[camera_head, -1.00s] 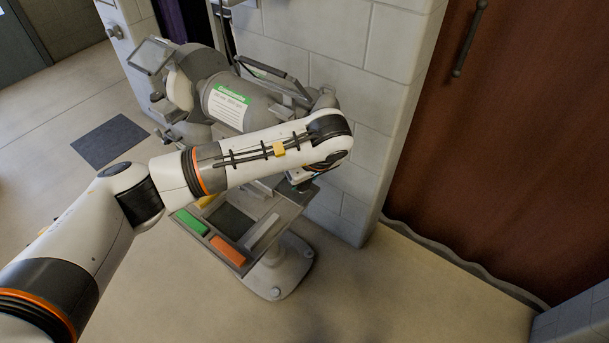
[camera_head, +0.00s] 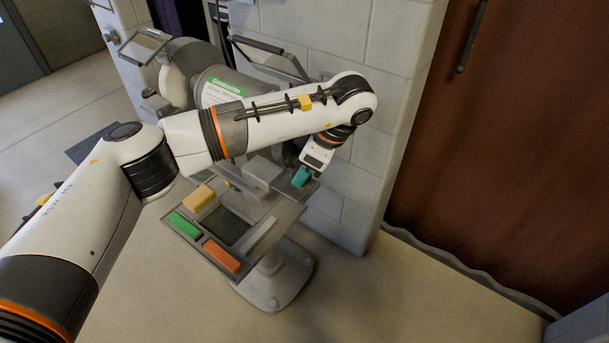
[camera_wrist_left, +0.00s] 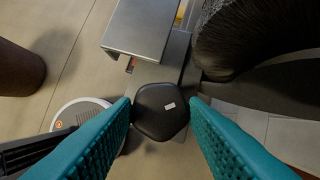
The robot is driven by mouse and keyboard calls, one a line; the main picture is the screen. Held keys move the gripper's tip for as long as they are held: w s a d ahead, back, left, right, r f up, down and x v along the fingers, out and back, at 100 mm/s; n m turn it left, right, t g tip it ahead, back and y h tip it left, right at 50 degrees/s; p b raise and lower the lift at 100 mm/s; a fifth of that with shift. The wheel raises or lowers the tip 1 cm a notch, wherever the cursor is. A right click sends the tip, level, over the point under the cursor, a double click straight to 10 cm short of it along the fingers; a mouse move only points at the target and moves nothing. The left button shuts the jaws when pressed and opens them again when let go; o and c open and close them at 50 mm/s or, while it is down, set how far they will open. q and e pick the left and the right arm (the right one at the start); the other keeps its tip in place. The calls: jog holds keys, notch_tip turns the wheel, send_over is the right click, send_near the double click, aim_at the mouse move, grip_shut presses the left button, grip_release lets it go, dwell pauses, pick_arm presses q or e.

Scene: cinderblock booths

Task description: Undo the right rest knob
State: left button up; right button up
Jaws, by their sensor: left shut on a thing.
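The right rest knob (camera_wrist_left: 160,112) is a black, rounded, many-sided knob with a small white label, seen in the left wrist view. My left gripper (camera_head: 300,177) has teal fingers, seen small at the right side of the grinder in the head view. In the left wrist view the fingertips stand on both sides of the knob, and the gripper is shut on it. The grinder (camera_head: 215,90) is grey with a green-headed label, partly hidden by my left arm. A flat grey metal rest (camera_wrist_left: 142,28) sits just above the knob in the left wrist view. My right gripper is not in view.
A tray (camera_head: 248,272) below the grinder holds yellow (camera_head: 198,198), green (camera_head: 185,226) and orange (camera_head: 221,256) blocks. A dark ridged wheel (camera_wrist_left: 255,35) is close to the right finger. A block wall (camera_head: 365,110) stands behind the grinder.

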pick_arm(q)
jog(key=shift+w+n+g+b, duration=0.15)
jog(key=shift+n+g+b, duration=0.45)
jog(key=shift+n, duration=0.9)
jog(key=o, duration=1)
jog(key=shift+r, duration=0.1)
jog(key=v, duration=1.2)
jog(key=shift+d+b, duration=0.2)
jog(key=shift+b, duration=0.15)
